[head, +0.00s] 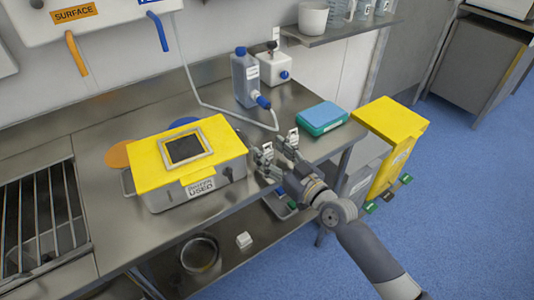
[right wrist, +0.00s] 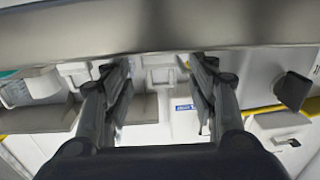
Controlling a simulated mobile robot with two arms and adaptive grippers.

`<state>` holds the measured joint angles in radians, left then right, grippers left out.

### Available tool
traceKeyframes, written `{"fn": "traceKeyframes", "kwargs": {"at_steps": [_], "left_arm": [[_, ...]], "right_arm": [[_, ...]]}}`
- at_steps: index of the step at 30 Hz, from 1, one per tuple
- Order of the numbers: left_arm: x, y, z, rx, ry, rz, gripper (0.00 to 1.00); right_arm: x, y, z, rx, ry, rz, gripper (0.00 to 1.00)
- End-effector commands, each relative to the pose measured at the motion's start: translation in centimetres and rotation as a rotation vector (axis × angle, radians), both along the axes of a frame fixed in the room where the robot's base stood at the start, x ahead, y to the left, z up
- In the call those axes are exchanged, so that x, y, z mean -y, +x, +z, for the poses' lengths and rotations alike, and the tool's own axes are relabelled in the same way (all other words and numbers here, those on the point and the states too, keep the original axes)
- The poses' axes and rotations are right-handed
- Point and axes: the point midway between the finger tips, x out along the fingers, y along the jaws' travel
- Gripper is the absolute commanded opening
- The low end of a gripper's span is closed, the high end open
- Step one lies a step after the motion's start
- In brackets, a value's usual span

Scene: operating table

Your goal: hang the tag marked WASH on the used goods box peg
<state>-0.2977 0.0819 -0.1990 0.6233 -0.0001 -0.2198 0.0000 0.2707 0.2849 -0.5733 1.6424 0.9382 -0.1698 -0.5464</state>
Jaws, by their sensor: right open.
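The used goods box (head: 232,170) is grey with a yellow lid (head: 142,163) and stands on the steel table. A white label reading USED (head: 201,188) is on its front. I cannot make out its peg. No tag that I can read as WASH shows in either view. My right gripper (head: 279,149) is open just right of the box, near the table's front edge. I see nothing held between its fingers. In the right wrist view the two fingers (right wrist: 158,85) are spread apart, with a grey edge across the top. My left gripper is not in view.
A blue and teal pack (head: 322,117) lies right of my gripper. A grey bottle (head: 243,78) and a white container (head: 275,68) stand behind. A yellow-topped bin (head: 400,122) stands right of the table. A metal rack (head: 40,215) is at the left.

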Motion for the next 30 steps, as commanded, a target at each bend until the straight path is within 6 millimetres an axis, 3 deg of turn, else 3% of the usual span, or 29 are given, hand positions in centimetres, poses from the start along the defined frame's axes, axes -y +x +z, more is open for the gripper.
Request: {"fn": "traceKeyframes", "kwargs": {"at_steps": [3,9,22,30], "left_arm": [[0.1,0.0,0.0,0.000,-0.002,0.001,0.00],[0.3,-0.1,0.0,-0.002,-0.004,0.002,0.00],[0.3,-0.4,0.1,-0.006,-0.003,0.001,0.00],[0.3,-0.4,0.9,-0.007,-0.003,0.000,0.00]], "right_arm": [[0.0,0.0,0.0,0.000,0.000,0.000,0.53],[0.0,0.0,0.0,0.001,0.001,0.000,0.13],[0.0,0.0,0.6,0.001,0.003,0.000,0.13],[0.0,0.0,4.1,0.003,0.005,-0.001,0.13]]}}
